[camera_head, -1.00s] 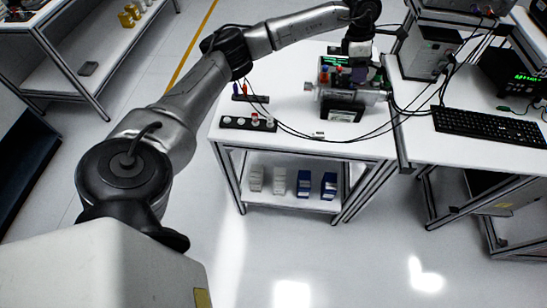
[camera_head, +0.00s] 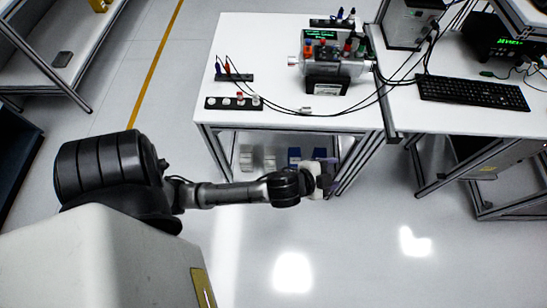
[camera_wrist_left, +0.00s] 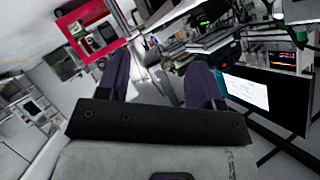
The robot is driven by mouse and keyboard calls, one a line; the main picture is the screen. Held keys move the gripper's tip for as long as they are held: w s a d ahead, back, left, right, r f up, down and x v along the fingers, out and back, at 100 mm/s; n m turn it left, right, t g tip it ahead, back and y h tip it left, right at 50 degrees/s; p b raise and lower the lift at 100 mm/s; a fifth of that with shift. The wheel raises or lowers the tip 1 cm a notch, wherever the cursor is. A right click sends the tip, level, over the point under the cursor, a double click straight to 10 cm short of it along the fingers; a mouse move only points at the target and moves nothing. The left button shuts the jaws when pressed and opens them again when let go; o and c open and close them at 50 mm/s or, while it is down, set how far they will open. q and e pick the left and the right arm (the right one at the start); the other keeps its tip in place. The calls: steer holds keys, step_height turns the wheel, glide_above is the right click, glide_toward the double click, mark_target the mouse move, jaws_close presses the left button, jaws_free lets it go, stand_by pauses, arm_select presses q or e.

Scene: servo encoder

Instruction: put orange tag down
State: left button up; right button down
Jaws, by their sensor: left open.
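The silver motor unit (camera_head: 345,68) with a green display stands on the white table (camera_head: 280,60). Small orange-red pieces (camera_head: 347,46) show on top of it, and an orange-red plug (camera_head: 227,68) stands in a small black strip at the table's left. I cannot tell which piece is the orange tag. My left gripper (camera_head: 326,182) is in front of the table, below its top and well away from the motor unit. In the left wrist view its two purple fingers (camera_wrist_left: 160,85) are apart with nothing held between them. My right gripper is not in view.
A black strip with round caps (camera_head: 234,103) lies near the table's front left edge. Black cables (camera_head: 390,85) run across the tabletop. Several bins, two of them blue (camera_head: 294,156), sit on the lower shelf behind my left arm. A keyboard (camera_head: 472,91) is on the right table.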

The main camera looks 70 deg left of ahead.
arm_select(q)
steer(key=s+f+n+g, duration=0.2)
steer(key=s+f+g, duration=0.1)
steer(key=s, duration=0.7)
steer(key=s+d+f+n+g+h, duration=0.1)
steer(key=s+f+n+g, duration=0.2)
steer(key=s+g, duration=0.3)
steer(key=s+f, duration=0.1)
steer(key=s, duration=0.3)
steer(key=shift+d+g, duration=0.2)
steer(key=shift+g, duration=0.1)
